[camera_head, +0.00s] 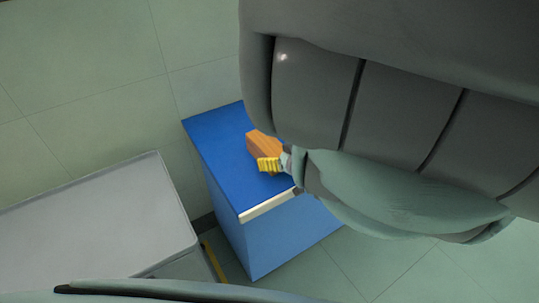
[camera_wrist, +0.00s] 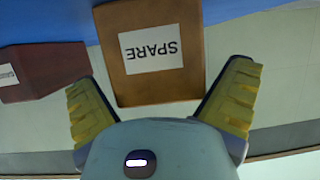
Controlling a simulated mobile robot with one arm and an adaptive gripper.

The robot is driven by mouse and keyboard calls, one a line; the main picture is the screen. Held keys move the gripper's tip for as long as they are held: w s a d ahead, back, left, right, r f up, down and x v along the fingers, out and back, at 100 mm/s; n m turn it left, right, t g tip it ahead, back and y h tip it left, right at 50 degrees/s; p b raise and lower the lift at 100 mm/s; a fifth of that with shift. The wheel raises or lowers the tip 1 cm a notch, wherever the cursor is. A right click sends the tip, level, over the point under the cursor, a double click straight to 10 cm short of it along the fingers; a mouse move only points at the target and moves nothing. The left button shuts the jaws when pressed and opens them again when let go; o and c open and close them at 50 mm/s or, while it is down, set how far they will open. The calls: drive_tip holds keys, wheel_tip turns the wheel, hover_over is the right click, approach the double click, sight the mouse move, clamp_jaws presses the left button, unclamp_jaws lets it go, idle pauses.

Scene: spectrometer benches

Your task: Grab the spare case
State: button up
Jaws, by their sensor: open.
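The spare case is an orange-brown box (camera_wrist: 148,85) with a white label reading SPARE, upside down in the wrist view. It lies ahead of my gripper (camera_wrist: 163,78), whose yellow-padded fingers are spread wide, one on each side of its near end, with visible gaps. In the head view an orange case (camera_head: 262,143) sits on top of a blue cabinet (camera_head: 215,140), with my yellow fingertips (camera_head: 269,165) at its near side. My arm hides part of the cabinet top there.
A dark red box (camera_wrist: 45,75) with a partly visible white label is left of the spare case in the wrist view. A grey-topped bench (camera_head: 100,225) stands left of the blue cabinet in the head view. Green tiled floor (camera_head: 80,60) is open behind them.

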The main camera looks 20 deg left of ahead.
drive_tip(key=shift+c, duration=0.3)
drive_tip(key=c, duration=1.1)
